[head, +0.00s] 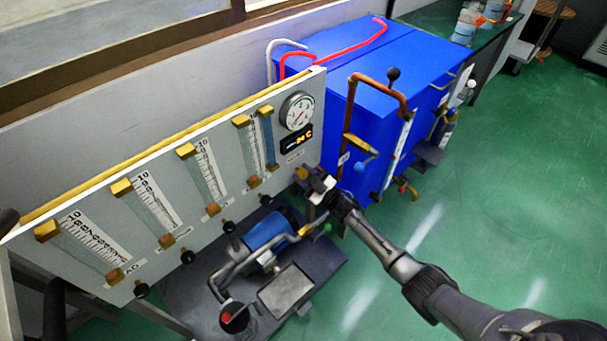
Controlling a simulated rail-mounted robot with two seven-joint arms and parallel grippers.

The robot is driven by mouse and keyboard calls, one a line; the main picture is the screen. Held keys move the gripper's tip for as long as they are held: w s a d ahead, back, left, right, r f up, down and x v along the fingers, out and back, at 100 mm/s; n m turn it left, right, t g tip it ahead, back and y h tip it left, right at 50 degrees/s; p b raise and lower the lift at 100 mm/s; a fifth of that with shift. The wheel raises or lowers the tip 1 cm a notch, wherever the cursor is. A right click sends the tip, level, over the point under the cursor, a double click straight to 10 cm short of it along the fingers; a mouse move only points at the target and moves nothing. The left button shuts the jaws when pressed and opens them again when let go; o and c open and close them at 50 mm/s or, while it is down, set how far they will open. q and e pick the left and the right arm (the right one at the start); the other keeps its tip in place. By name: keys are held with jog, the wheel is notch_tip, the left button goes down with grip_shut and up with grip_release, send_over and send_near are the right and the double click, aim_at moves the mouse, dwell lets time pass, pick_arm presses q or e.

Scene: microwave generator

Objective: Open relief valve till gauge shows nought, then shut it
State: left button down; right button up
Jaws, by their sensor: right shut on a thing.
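A round dial gauge (297,111) with a white face sits at the top right of the grey flow-meter panel; its needle is too small to read surely. A brass valve knob (301,173) sticks out near the panel's lower right corner. My right gripper (310,183) is shut on this knob, and its fingers hide part of it. I cannot tell how far the valve is turned. My left gripper is not in view.
Several glass flow tubes with brass ends and black knobs line the panel (105,205). A blue cylinder (267,237) with pipes stands on a dark base below. A large blue cabinet (375,75) with copper pipe stands behind right. Green floor (510,170) is open at right.

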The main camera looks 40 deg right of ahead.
jog(key=o, duration=0.9)
jog(key=shift+o, duration=0.2)
jog(key=shift+s+d+f+p, duration=0.15)
jog(key=shift+s+p, duration=0.15)
jog(key=shift+s, duration=0.2)
jog(key=p+v, duration=0.3)
jog(key=v, duration=0.9)
jog(key=shift+s+f, duration=0.25)
jog(key=shift+s, duration=0.1)
jog(key=shift+f, duration=0.1)
